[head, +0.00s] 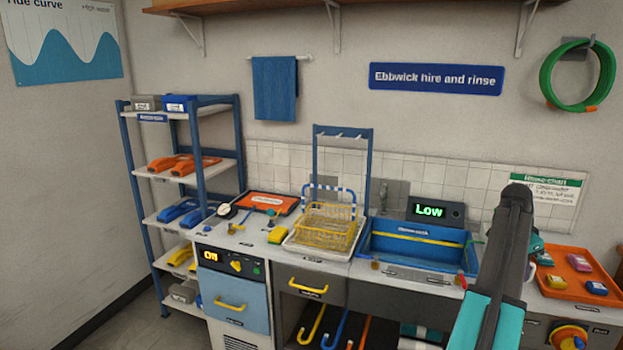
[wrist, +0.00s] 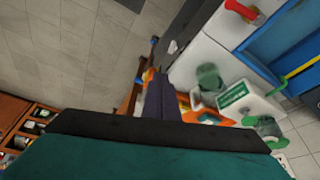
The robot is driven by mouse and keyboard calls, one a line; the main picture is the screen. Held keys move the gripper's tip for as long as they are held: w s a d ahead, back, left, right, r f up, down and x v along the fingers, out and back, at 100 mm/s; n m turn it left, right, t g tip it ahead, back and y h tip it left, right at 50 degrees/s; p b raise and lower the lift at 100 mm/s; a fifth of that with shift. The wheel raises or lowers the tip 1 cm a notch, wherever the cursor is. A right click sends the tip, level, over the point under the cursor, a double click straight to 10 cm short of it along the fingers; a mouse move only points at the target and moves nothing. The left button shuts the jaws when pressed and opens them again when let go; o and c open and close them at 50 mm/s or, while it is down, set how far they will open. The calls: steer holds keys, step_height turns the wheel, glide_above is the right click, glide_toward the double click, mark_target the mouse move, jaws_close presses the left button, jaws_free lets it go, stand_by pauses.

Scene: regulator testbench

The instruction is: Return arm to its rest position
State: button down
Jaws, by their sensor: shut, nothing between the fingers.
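My arm (head: 497,265), dark grey with teal panels, rises at the lower right of the head view. It stands in front of the right part of the bench and hides part of it. My gripper (wrist: 160,82) shows in the wrist view as two dark fingers pressed together. They are shut with nothing between them. The fingers point away over the bench area, where an orange tray and green items lie beyond them. I cannot clearly make out the fingers in the head view.
The bench holds a blue sink (head: 415,252), a yellow wire basket (head: 327,228) on a tray, a "Low" display (head: 429,211) and an orange tray (head: 590,283) at right. A blue shelf rack (head: 134,165) stands left. A green hose (head: 547,75) hangs on the wall.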

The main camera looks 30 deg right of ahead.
steer(key=w+a+f+n+y, duration=0.1)
steer(key=w+a+f+n, duration=0.1)
steer(key=w+a+f, duration=0.65)
steer(key=w+a+f+n, duration=0.2)
steer(key=w+a+f, duration=0.25)
steer(key=w, duration=0.65)
steer(key=w+a+f+n+g+y, duration=0.15)
steer(key=w+a+f, duration=0.35)
steer(key=a+f, duration=0.6)
steer(key=w+a+f+n+t, duration=0.1)
steer(key=w+a+f+n, duration=0.25)
steer(key=a+f, duration=0.75)
steer(key=s+a+f+n+g, duration=0.15)
steer(key=a+f, duration=0.25)
steer(key=a, duration=0.4)
steer(key=s+a+f+n, duration=0.2)
steer(key=a+f, duration=0.2)
steer(key=a, duration=0.4)
steer(key=s+a+f+n+g, duration=0.1)
steer(key=s+a+f+n, duration=0.1)
steer(key=a+f, duration=0.5)
steer(key=s+a+f+n, duration=0.2)
steer(key=s+a+n, duration=0.3)
steer(key=s+a, duration=0.3)
steer(key=s+a+f+n, duration=0.3)
steer(key=s+a+n, duration=0.2)
steer(key=s+a, duration=0.4)
steer(key=shift+s+a+g+y, duration=0.25)
steer(key=shift+s+y, duration=0.2)
steer(key=shift+s, duration=0.6)
